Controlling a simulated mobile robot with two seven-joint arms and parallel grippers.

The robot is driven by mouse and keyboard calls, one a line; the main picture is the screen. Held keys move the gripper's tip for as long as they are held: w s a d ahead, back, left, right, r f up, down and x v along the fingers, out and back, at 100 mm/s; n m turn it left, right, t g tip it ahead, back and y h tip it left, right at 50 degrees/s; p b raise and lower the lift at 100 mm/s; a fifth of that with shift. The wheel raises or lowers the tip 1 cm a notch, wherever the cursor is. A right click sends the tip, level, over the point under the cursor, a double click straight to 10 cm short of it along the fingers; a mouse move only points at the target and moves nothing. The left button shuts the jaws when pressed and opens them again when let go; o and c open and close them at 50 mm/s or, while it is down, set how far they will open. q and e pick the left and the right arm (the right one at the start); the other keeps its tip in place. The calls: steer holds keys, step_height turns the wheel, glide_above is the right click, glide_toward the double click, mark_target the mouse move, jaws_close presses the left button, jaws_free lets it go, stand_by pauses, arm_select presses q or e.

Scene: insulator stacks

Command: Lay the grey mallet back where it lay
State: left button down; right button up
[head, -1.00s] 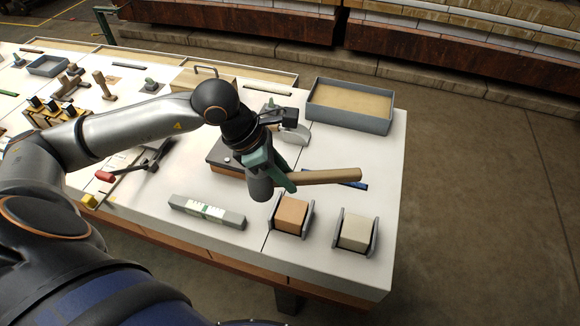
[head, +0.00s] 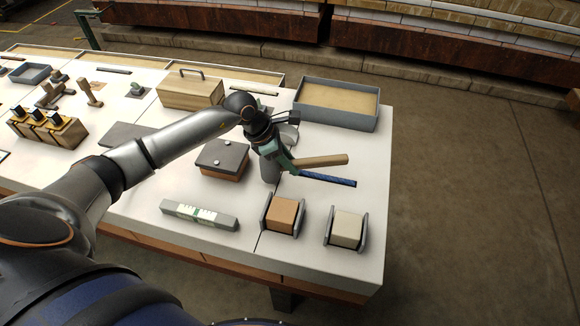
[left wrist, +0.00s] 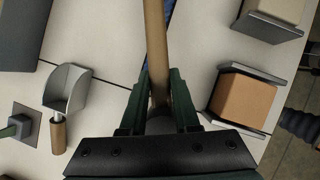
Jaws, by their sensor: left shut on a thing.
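The grey mallet has a grey cylindrical head (head: 269,171) and a tan wooden handle (head: 322,160). My left gripper (head: 285,161) is shut on the mallet, with its handle pointing right in the head view. In the left wrist view the handle (left wrist: 155,45) passes between the green fingers (left wrist: 160,98), and the head shows partly behind them. The mallet appears to be above the white table (head: 350,195), behind the orange block; how high I cannot tell. A blue strip (head: 330,180) lies on the table just in front of the handle. My right gripper is not in view.
An orange block (head: 283,214) and a cream block (head: 347,229) sit in grey holders near the front edge. A level (head: 200,215) and a grey-topped box (head: 222,160) are to the left. A grey-walled tray (head: 337,118) stands behind. A scoop (left wrist: 67,88) lies nearby.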

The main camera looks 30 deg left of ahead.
arm_select(q)
steer(key=shift+f, duration=0.95)
steer(key=shift+f, duration=0.2)
steer(key=c, duration=0.6)
jaws_free()
steer(key=shift+s, duration=0.1)
steer(key=shift+c, duration=0.2)
steer(key=shift+r, duration=0.1)
steer(key=shift+r, duration=0.2)
steer(key=v, duration=1.1)
steer(key=shift+s+a+r, duration=0.15)
steer(key=shift+a+r, duration=0.05)
steer(key=shift+r, duration=0.1)
